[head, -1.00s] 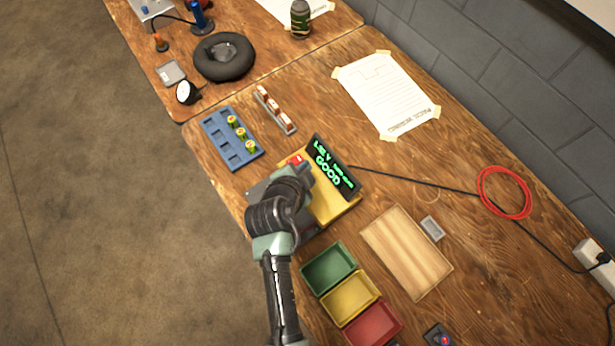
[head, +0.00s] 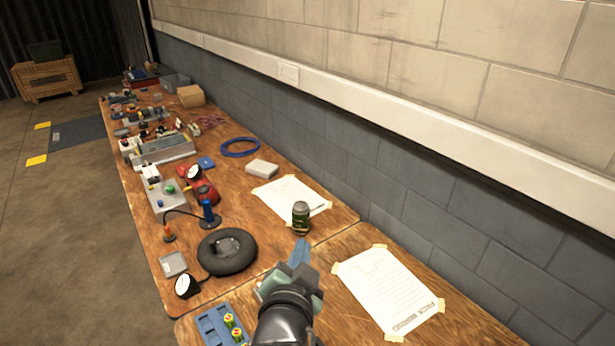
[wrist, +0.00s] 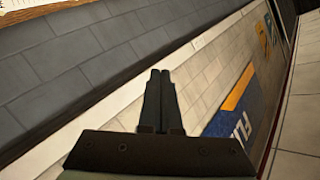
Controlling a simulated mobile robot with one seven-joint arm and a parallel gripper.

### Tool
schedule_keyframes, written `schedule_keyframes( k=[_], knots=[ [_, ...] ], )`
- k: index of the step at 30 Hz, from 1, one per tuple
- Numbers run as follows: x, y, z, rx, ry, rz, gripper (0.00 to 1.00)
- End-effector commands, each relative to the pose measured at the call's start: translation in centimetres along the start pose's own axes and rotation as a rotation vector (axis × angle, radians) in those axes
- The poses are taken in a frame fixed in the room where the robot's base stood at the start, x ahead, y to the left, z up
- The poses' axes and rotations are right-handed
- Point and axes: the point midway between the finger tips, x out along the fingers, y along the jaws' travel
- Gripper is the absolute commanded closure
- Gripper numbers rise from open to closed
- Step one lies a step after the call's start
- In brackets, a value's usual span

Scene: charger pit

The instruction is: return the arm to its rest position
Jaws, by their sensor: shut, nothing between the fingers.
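My gripper (wrist: 160,82) shows in the wrist view with its two dark fingers together and nothing between them. Behind the fingers are the grey block wall and a pale rail. In the head view my gripper (head: 302,252) is raised at the bottom centre, seen from behind, above the bench. It appears in front of the bench between the black ring cushion and the taped paper sheet, and its fingertips are hard to make out.
The grey wall (head: 450,215) runs along the right. Open floor (head: 75,240) is at left.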

Motion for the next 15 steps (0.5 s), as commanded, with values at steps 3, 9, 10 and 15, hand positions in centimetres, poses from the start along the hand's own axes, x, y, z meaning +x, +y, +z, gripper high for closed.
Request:
schedule_keyframes(
  k=[3,9,10,15],
  knots=[
    [-2.1,-5.6,-7.7,-0.09,0.146,-0.136,1.0],
    [-9.0,-13.3,-19.1,-0.267,0.429,-0.318,1.0],
    [-10.4,-14.3,-20.6,-0.294,0.476,-0.34,1.0],
    [-18.7,-18.4,-27.7,-0.433,0.741,-0.426,1.0]
  ],
)
